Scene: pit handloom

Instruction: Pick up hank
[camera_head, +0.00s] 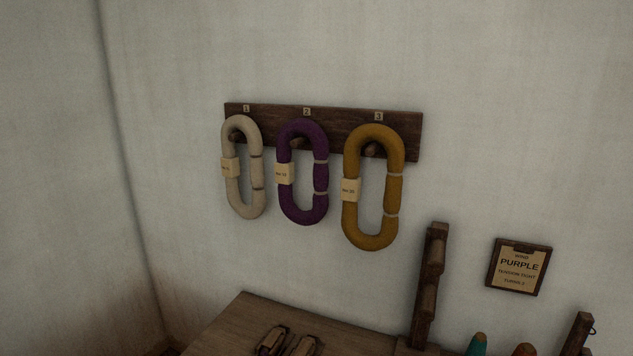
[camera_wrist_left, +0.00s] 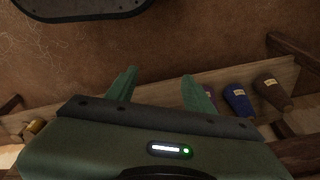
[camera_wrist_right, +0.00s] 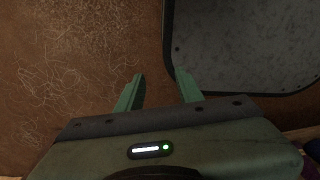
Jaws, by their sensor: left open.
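Three oval yarn hanks hang on pegs of a dark wooden wall rack (camera_head: 345,115). A cream hank (camera_head: 257,175) hangs under label 1, a purple hank (camera_head: 321,180) under label 2 and a mustard hank (camera_head: 395,195) under label 3. Each has a small paper tag on its left side. A wall card (camera_head: 517,266) reads "PURPLE". Neither gripper shows in the head view. My left gripper (camera_wrist_left: 159,73) is open and empty in its wrist view, above a wooden shelf. My right gripper (camera_wrist_right: 160,73) is open and empty above a brown floor. No hank touches either gripper.
A wooden table (camera_head: 240,322) stands below the rack, with small wooden pieces (camera_head: 285,342) on it. A notched wooden post (camera_head: 430,285) rises at its right. Dark cones (camera_wrist_left: 238,100) sit on the shelf in the left wrist view. The wall before the hanks is clear.

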